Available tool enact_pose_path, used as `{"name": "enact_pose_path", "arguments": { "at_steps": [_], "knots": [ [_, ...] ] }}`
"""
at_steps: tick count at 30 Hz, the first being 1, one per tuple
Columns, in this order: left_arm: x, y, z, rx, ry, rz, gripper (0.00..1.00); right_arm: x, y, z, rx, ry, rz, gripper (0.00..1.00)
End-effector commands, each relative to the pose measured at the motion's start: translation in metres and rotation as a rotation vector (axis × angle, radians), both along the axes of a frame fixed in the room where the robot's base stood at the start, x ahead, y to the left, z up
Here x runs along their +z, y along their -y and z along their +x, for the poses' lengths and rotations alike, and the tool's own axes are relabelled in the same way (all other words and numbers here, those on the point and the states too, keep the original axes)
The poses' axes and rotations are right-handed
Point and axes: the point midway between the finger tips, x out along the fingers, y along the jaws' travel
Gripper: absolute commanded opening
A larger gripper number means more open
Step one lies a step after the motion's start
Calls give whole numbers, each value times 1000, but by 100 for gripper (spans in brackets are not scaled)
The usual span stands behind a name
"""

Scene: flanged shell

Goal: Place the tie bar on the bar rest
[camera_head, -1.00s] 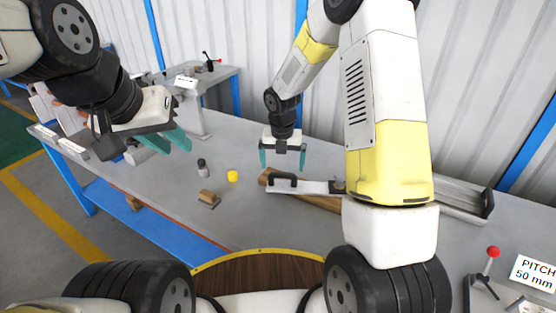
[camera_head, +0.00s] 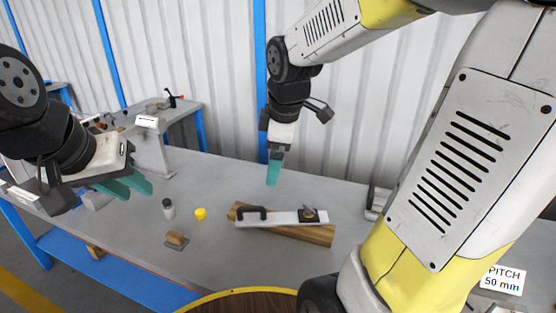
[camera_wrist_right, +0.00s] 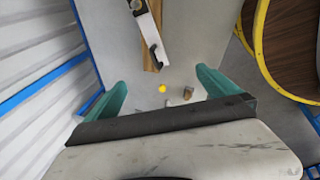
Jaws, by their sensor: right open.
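A flat pale bar (camera_head: 285,218) with a black handle at its left end and a dark knob at its right lies on a wooden board (camera_head: 310,233) on the bench; I take it as the tie bar. It also shows at the top of the right wrist view (camera_wrist_right: 148,30). I cannot tell whether the board is the bar rest. My right gripper (camera_head: 273,172) points down above and behind the bar, apart from it. In the wrist view its teal fingers (camera_wrist_right: 160,90) are wide apart and empty. My left gripper (camera_head: 126,186) is open and empty over the bench's left part.
A yellow cup (camera_head: 200,214), a grey bottle-like piece (camera_head: 168,208) and a small wooden block (camera_head: 176,239) stand left of the bar. A grey channel-shaped piece (camera_head: 376,201) is partly hidden behind my right arm. A "PITCH 50 mm" sign (camera_head: 503,280) stands at right.

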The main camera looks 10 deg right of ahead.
Motion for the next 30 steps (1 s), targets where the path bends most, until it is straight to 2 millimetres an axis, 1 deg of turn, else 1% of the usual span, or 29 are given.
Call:
{"name": "enact_pose_path", "arguments": {
  "at_steps": [1,3,6,9,12,15,18,30],
  "knots": [
    [0,0,0,0,0,0,28,12,3,-18,-142,23,70,100],
    [0,0,0,0,0,0,28,23,6,-40,-348,35,182,100],
    [0,0,0,0,0,0,28,33,7,-70,-611,44,339,100],
    [0,0,0,0,0,0,28,38,7,-93,-821,38,477,100],
    [0,0,0,0,0,0,28,40,7,-108,-964,26,576,100],
    [0,0,0,0,0,0,28,41,6,-116,-1043,17,632,100],
    [0,0,0,0,0,0,28,41,6,-118,-1070,12,651,100],
    [0,0,0,0,0,0,28,41,6,-118,-1070,13,649,100]
  ]
}}
